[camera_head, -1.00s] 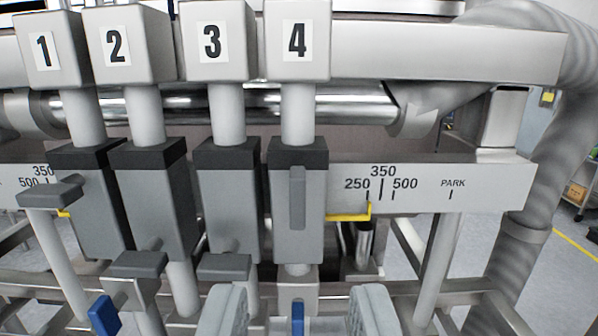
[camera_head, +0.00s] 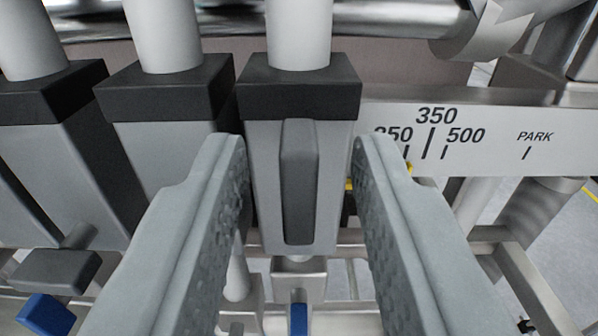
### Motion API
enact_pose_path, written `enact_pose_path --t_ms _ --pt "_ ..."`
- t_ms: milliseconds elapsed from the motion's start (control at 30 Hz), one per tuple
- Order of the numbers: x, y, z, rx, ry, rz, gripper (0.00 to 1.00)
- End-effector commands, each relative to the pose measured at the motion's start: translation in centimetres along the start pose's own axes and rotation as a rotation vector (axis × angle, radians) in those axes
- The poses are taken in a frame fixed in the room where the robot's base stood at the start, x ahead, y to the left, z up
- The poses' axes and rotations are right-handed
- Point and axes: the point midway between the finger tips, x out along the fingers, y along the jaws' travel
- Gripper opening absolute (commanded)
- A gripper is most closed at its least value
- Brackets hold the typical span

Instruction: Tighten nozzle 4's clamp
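Nozzle 4's grey block (camera_head: 264,215) with its black top (camera_head: 300,98) is in the middle of the head camera view. A dark grey lever (camera_head: 297,180) lies upright along its front face. My gripper (camera_head: 298,148) is open, one finger on each side of this block and lever. No contact with the lever shows, and clear space appears on both sides of it. A blue tab (camera_head: 299,319) on a metal fitting (camera_head: 300,280) sits below the block. The number plates are out of view now; the earlier frame shows the 4 above this block.
A neighbouring block (camera_head: 168,150) stands close on the left, partly behind my left finger. Another dark lever (camera_head: 52,271) juts out flat at lower left, above a blue tab (camera_head: 46,313). The scale rail (camera_head: 490,140), marked 350, 500 and PARK, runs to the right.

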Motion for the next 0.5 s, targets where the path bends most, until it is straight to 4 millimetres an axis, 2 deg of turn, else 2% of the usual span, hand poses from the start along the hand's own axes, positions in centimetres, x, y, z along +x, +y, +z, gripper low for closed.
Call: enact_pose_path --t_ms 33,133,167,500 --pt "0.00 0.00 0.01 0.000 0.000 0.000 0.23" --pt "0.00 0.00 0.01 0.000 0.000 0.000 0.03" --pt "-0.01 0.01 0.02 0.000 0.000 0.000 0.00" --pt "-0.01 0.02 0.03 0.025 0.000 0.000 0.00"
